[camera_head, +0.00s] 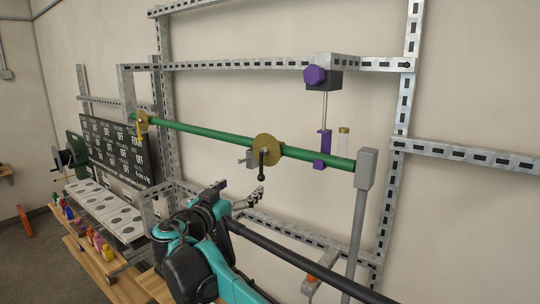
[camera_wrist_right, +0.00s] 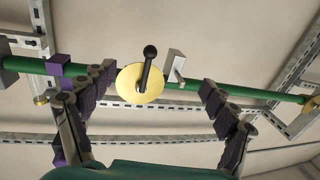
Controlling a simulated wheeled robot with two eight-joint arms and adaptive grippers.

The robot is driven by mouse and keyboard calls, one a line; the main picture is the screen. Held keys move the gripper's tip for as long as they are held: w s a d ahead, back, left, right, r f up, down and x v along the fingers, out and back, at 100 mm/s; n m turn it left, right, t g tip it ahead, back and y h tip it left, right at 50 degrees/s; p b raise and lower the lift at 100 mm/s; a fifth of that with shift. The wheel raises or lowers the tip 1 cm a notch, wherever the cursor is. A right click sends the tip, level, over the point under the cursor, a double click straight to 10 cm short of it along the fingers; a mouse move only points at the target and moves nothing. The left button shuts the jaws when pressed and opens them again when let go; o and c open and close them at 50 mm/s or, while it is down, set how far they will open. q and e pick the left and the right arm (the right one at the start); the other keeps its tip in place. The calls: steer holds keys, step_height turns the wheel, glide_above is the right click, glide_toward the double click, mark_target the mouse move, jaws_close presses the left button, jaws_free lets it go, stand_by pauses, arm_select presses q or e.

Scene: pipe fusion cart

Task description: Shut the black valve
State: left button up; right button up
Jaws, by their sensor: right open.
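The black valve is a brass disc (camera_head: 268,147) on a green pipe (camera_head: 210,134), with a black handle (camera_head: 262,166) that hangs down in the head view. In the right wrist view, the disc (camera_wrist_right: 130,84) is near the middle and the black handle (camera_wrist_right: 149,62) points up. My right gripper (camera_head: 244,193) is open and empty, below and in front of the valve in the head view. In the right wrist view, the fingers of the gripper (camera_wrist_right: 157,80) spread either side of the disc, with nothing between them clearly touched. My left gripper is not in view.
A yellow valve (camera_head: 142,124) sits at the pipe's left end. A purple clamp (camera_head: 325,148) and a grey post (camera_head: 366,168) are to the right. A black panel (camera_head: 120,150) and a white tray with round holes (camera_head: 108,212) stand left. Metal rails surround the pipe.

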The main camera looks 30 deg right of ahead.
steer(key=v, duration=0.3)
steer(key=w+v, duration=0.1)
steer(key=v, duration=0.1)
steer(key=shift+s+a, duration=0.2)
steer(key=shift+a, duration=0.3)
steer(key=s+d+f+n+g+y+b, duration=0.1)
steer(key=s+f+n+y+b, duration=0.2)
steer(key=f, duration=0.6)
steer(key=s+d+f+g+y+b, duration=0.1)
steer(key=s+f+b, duration=0.3)
steer(key=f, duration=0.5)
steer(key=s+d+f+n+g+y+b, duration=0.1)
steer(key=s+f+n+y+b, duration=0.2)
steer(key=f, duration=0.6)
steer(key=s+a+f+n+y+b, duration=0.1)
steer(key=s+a+f+y+b, duration=0.1)
steer(key=f, duration=0.8)
steer(key=s+a+f+n+y+b, duration=0.2)
steer(key=s+f+b, duration=0.4)
steer(key=f, duration=0.4)
steer(key=s+a+f+n+y+b, duration=0.2)
steer(key=s+a+f+y+b, duration=0.2)
steer(key=f, duration=0.6)
steer(key=shift+s+a+b, duration=0.5)
steer(key=shift+a+b, duration=0.5)
steer(key=shift+b, duration=0.1)
